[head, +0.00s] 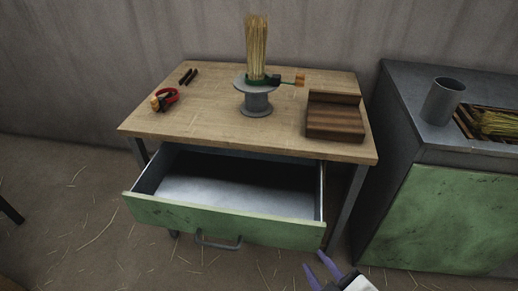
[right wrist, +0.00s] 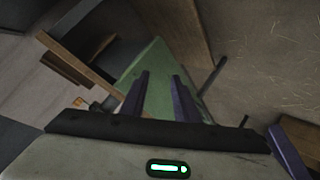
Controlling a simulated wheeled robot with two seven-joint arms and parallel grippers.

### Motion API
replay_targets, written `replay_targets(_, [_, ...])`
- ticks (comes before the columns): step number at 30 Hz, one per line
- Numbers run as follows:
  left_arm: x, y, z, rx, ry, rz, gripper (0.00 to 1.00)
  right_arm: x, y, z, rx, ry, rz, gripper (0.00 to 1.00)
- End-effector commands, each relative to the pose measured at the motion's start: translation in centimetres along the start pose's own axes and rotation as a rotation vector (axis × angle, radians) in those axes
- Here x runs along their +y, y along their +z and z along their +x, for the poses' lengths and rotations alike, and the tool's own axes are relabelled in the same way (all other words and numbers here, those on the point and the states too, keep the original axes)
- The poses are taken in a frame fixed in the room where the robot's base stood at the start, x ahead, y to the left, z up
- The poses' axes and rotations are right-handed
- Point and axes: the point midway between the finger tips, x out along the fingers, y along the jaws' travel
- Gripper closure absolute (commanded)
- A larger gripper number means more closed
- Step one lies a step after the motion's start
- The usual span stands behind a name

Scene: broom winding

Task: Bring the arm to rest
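My right gripper (head: 322,270) is at the bottom edge of the head view, in front of the table and low beside the pulled-out drawer. Its two purple fingers are apart with nothing between them. In the right wrist view the gripper (right wrist: 160,82) also shows open and empty, with the green drawer front (right wrist: 150,75) beyond the fingers.
A green-fronted cabinet (head: 445,215) with a grey cup (head: 442,101) stands right.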

Motion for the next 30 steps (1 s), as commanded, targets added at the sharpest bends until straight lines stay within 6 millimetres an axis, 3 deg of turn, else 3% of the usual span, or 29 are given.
replay_targets(3, [0.1,0.4,-0.1,-0.007,0.001,-0.002,0.53,1.8,3.2,-2.5,-0.21,-0.004,0.208,0.72])
replay_targets(9, [0.1,0.7,-0.2,-0.013,0.001,-0.003,0.53,1.7,6.6,-6.4,-0.432,-0.053,0.407,0.72])
replay_targets(22, [0.1,0.6,-0.1,-0.012,0.001,-0.002,0.53,-0.3,9.2,-14.0,-0.712,-0.171,0.638,0.72])
replay_targets(30, [0.0,-0.6,-0.6,-0.001,-0.001,-0.001,0.53,-1.4,9.0,-11.0,-0.609,-0.168,0.642,0.72])
